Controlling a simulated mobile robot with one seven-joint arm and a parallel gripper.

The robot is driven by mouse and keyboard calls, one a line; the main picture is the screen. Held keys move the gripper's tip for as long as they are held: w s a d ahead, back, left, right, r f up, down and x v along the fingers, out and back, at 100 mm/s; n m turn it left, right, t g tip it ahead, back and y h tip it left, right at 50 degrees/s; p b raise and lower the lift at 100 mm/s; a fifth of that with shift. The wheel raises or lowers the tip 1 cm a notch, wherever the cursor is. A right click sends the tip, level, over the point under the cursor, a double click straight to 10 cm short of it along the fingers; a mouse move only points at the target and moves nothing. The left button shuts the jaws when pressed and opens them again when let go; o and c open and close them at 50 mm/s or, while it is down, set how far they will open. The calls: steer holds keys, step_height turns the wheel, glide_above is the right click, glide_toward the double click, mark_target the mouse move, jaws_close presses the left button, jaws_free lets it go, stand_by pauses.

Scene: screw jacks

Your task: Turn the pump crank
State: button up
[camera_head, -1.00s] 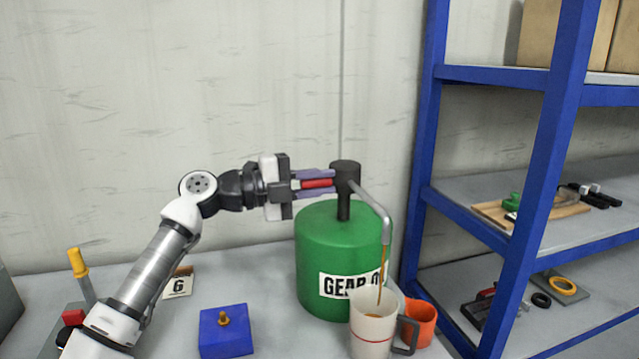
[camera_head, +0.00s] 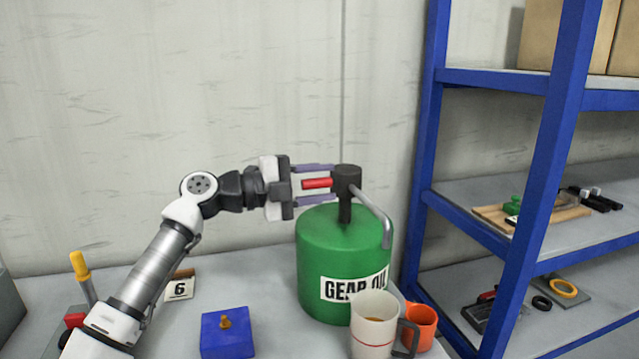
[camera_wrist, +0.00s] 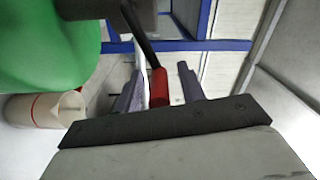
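The green gear oil drum (camera_head: 325,250) stands on the table with a dark pump head (camera_head: 346,180) and a grey spout (camera_head: 374,214) on top. The pump crank's red handle (camera_head: 317,183) points left from the head; it also shows in the wrist view (camera_wrist: 159,88). My gripper (camera_head: 316,184) is at the handle, its purple fingers apart above and below it. In the wrist view a gap shows on both sides of the handle, so the gripper is open around it. A white mug (camera_head: 372,330) with oil-coloured liquid stands under the spout. No stream falls from it.
An orange cup (camera_head: 422,326) stands right of the mug. A blue block with a brass knob (camera_head: 226,332), a number 6 card (camera_head: 180,288) and a yellow-handled lever (camera_head: 80,266) are on the left. A blue shelf rack (camera_head: 545,190) stands close on the right.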

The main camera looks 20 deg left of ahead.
steer(key=b+v, duration=0.3)
steer(key=v, duration=1)
steer(key=shift+s+a, duration=0.25)
steer(key=shift+a, duration=0.05)
stand_by(0.6)
